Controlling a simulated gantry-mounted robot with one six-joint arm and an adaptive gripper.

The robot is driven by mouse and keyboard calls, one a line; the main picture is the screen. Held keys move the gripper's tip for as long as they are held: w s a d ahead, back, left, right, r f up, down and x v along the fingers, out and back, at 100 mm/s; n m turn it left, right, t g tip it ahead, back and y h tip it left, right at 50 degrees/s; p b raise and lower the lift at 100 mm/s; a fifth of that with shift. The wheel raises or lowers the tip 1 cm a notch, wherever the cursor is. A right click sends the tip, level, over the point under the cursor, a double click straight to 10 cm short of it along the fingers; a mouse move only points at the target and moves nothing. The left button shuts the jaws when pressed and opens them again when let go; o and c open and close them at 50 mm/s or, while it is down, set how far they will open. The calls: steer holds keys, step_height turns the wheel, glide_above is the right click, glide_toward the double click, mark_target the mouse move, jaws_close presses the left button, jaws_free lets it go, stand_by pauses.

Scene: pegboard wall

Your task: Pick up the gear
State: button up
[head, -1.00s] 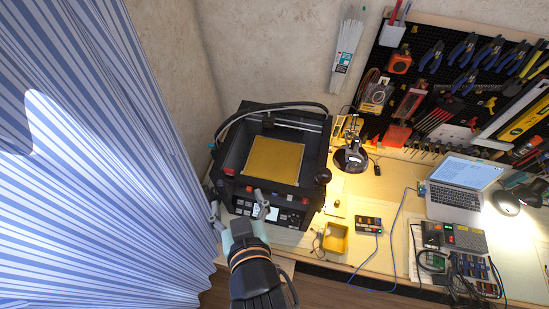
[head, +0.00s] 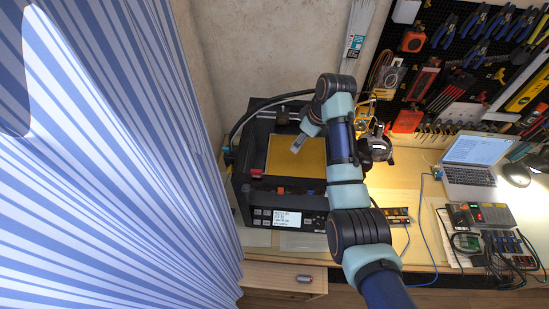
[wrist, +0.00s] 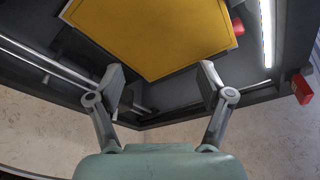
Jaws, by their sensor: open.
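I cannot make out a gear in any view. The black 3D printer (head: 240,185) stands at the left of the bench with a flat yellow build plate (head: 283,158) inside it. The part of the plate that shows looks bare. My arm reaches across the printer's right side and hides part of it. My gripper (head: 299,143) is over the plate in the head view. In the wrist view, my gripper (wrist: 161,78) has its two fingers wide apart with nothing between them, and the yellow plate (wrist: 155,32) lies beyond the fingertips.
A black cable (head: 240,125) arches over the printer's back left. A striped curtain (head: 110,150) fills the left side. A laptop (head: 468,160), electronics (head: 482,215) and a tool pegboard (head: 470,75) are to the right. A small metallic cylinder (head: 303,278) lies below the printer's front.

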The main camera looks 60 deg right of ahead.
mark_target(298, 154)
steer(key=x, duration=0.4)
steer(key=s+x, duration=0.1)
steer(key=x, duration=0.2)
steer(key=shift+w+d+f, duration=0.1)
steer(key=shift+w+f, duration=0.1)
steer(key=shift+f, duration=0.25)
steer(key=c, duration=0.9)
steer(key=shift+c, duration=0.2)
steer(key=shift+r, duration=0.1)
step_height(298, 154, up, 20)
